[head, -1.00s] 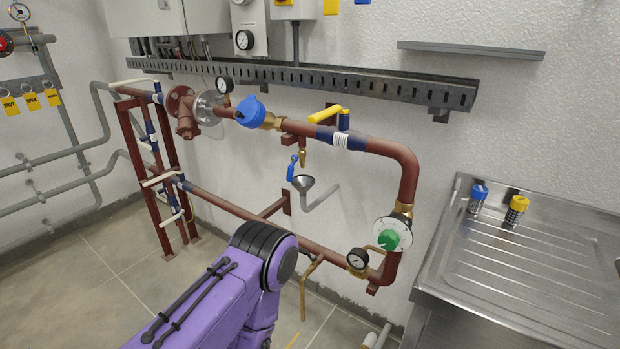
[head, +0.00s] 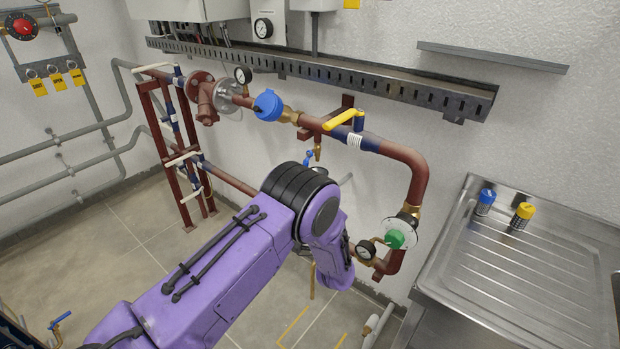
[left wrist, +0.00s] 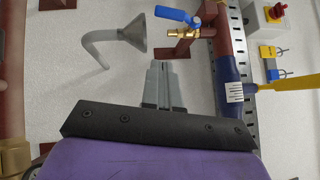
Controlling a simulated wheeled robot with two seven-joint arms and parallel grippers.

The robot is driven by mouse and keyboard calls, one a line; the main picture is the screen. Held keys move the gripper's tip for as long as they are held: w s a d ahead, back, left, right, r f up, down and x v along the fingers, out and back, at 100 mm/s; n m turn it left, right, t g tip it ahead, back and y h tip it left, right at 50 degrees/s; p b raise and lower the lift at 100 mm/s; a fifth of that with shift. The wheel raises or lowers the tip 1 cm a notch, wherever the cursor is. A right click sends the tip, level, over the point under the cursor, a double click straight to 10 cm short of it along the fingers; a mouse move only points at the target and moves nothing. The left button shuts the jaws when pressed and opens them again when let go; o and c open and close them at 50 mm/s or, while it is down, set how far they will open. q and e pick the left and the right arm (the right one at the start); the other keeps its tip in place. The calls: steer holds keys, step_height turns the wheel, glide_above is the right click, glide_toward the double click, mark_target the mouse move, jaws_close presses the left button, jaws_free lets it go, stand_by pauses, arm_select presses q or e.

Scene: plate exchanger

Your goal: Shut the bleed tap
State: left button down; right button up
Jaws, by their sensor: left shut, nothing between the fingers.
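The bleed tap is a small brass valve (left wrist: 184,33) with a blue lever (left wrist: 172,15), on a short branch of the red-brown pipe (left wrist: 229,50). In the left wrist view the lever points left, toward the grey funnel (left wrist: 133,35), roughly along the outlet. In the head view the lever (head: 308,158) shows just above my purple left arm, which covers the funnel's mouth. My left gripper (left wrist: 160,66) is shut and empty. In the left wrist view its tips sit below the tap, with a visible gap. The head view hides this gripper behind the arm. My right gripper is out of view.
A yellow-handled valve (head: 344,117), a blue-capped fitting (head: 267,105) and a gauge (head: 243,75) sit on the upper pipe. A green knob (head: 396,239) and another gauge (head: 366,250) are lower right. A steel sink unit (head: 520,270) stands at the right.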

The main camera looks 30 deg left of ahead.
mark_target(306, 163)
arm_select(q)
steer(key=w+a+r+p, duration=0.2)
steer(key=w+a, duration=0.4)
steer(key=a, duration=0.3)
steer(key=shift+w+a+p, duration=0.2)
steer(key=shift+w+p, duration=0.1)
steer(key=shift+p, duration=0.25)
